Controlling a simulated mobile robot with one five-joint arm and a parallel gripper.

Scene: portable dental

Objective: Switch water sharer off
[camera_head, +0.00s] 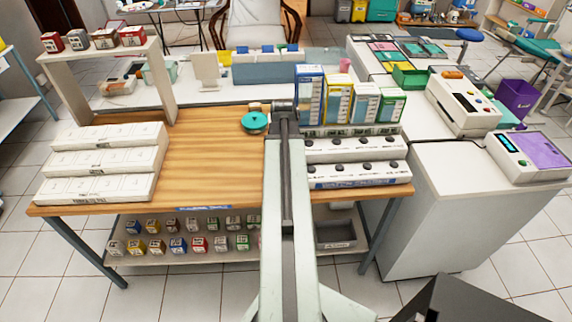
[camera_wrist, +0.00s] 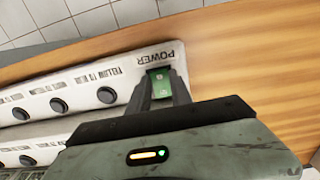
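In the wrist view a white panel (camera_wrist: 70,88) with a row of black knobs has a POWER label and a green switch (camera_wrist: 161,82) at one end. The label reads upside down. My gripper (camera_wrist: 160,84) has its two dark fingers apart, one on either side of the switch; I cannot tell whether they touch it. In the head view the knob panel (camera_head: 360,184) lies along the front right edge of the wooden table, and my arm hides its left end. A second knob panel (camera_head: 322,146) lies behind it. I see no panel clearly labelled water sharer.
Upright colored boxes (camera_head: 338,98) stand behind the panels. A white cabinet (camera_head: 450,215) stands at right.

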